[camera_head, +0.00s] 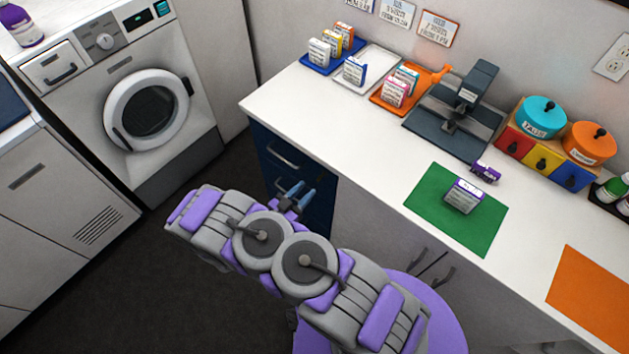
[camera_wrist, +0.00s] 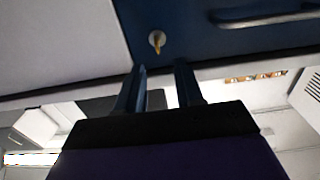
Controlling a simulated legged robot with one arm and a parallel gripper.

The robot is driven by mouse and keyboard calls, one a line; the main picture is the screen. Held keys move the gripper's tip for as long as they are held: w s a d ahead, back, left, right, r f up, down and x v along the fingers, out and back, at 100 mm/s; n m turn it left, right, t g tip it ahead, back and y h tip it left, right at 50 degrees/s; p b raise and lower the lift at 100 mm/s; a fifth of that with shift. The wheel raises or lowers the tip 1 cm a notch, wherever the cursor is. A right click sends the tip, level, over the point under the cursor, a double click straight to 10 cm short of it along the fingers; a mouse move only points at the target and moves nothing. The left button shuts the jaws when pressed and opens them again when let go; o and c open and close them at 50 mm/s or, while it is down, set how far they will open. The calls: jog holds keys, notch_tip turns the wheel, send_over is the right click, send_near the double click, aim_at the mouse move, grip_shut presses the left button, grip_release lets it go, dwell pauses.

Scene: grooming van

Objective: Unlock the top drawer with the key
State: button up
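The dark blue drawer unit (camera_head: 262,150) is under the left end of the white counter, with a silver handle (camera_head: 283,155) on its top drawer. In the wrist view, a blue drawer front (camera_wrist: 200,35) carries a round silver lock (camera_wrist: 152,36) with a small gold key (camera_wrist: 157,47) at it. The key appears to sit in the lock. My gripper (camera_wrist: 161,67) points at the drawer front, its two fingers apart with nothing between them. The key is just beyond the fingertips. In the head view my gripper (camera_head: 302,192) is in front of the drawers; the key cannot be made out there.
The counter top (camera_head: 370,130) holds small boxes on trays, a dark press-like device (camera_head: 458,110), coloured drawers with jars, and a green mat (camera_head: 455,212) with a box. A washing machine (camera_head: 130,85) stands at the left. Dark floor (camera_head: 110,290) lies open between.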

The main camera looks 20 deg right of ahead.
aim_at(317, 179)
jog(key=shift+b+x, duration=0.5)
jog(key=shift+x, duration=2.45)
grip_shut()
